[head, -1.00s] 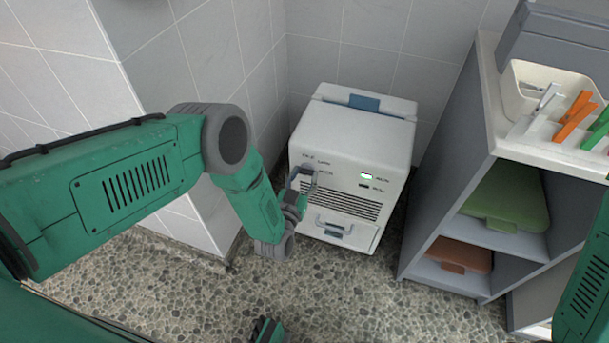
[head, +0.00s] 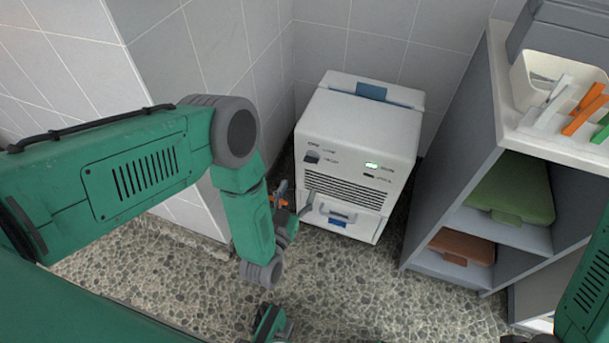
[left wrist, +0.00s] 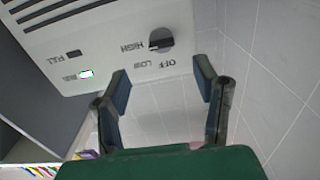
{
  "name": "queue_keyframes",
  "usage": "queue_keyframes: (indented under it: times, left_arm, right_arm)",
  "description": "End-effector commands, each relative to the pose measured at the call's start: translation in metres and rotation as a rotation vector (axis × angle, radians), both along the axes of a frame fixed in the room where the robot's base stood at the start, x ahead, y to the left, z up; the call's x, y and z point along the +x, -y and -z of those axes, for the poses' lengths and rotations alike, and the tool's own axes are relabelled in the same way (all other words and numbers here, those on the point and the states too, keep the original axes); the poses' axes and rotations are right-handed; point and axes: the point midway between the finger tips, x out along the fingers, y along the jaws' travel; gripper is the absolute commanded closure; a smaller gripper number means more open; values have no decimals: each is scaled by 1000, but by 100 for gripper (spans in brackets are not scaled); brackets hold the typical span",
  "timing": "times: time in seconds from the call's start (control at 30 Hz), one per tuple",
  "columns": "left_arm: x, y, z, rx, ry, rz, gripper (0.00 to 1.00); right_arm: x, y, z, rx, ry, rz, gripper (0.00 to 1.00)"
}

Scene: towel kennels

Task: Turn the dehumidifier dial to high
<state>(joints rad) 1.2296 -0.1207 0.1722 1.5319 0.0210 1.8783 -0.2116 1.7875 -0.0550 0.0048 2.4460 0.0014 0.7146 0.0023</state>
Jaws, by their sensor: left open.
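The white dehumidifier (head: 398,150) stands on the floor against the tiled wall. Its dial (head: 311,157) is on the upper left of the front, beside the OFF, LOW and HIGH labels. In the left wrist view the dial (left wrist: 161,40) appears upside down, with its dark mark towards the HIGH label (left wrist: 131,47). My left gripper (head: 294,200) is open and empty, below and in front of the dial. Its fingers (left wrist: 163,78) are apart and clear of the dial in the left wrist view. My right gripper is not in view.
A green indicator (head: 372,166) is lit on the front. A drawer with a handle (head: 340,213) is below the vents. The pebbled floor (head: 380,290) in front is free.

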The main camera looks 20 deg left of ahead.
Motion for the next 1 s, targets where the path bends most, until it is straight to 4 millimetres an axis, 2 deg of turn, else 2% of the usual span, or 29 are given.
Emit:
queue_keyframes:
  times: [0.1,0.23,0.83,0.93,1.0]
  left_arm:
    - [-18,0,1,0,-5,1,45]
    - [-26,0,1,0,-3,1,45]
    - [-28,-1,1,0,-8,3,45]
    - [-27,-3,4,4,-73,21,45]
    - [-30,-7,10,10,-184,47,45]
  right_arm:
    - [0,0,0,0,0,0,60]
    - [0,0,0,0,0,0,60]
    - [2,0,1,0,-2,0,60]
    - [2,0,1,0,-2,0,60]
    - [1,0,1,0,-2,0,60]
